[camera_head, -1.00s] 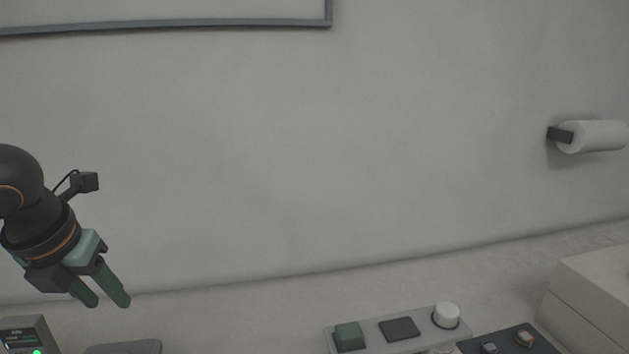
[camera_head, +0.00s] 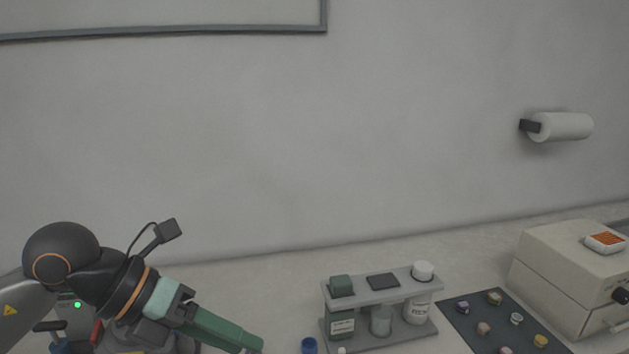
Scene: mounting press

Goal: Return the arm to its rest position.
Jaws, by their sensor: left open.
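My left gripper (camera_head: 250,342) shows at the lower left in the head view, with its arm coming in from the left edge. Its green fingers point right and down and overlap each other from this angle. I see nothing between them. The fingers are above the bench, left of the bottle rack, and apart from it. The arm partly hides a grey machine with a green light (camera_head: 77,305) behind it. My right gripper is out of view.
A grey rack (camera_head: 365,284) holds bottles and a beaker. A dark mat (camera_head: 470,330) carries several small round samples. A beige box (camera_head: 565,275) stands at the right with an orange-topped tray (camera_head: 604,242) on it. A blue-capped item (camera_head: 309,345) sits near the rack. A paper roll (camera_head: 562,126) hangs on the wall.

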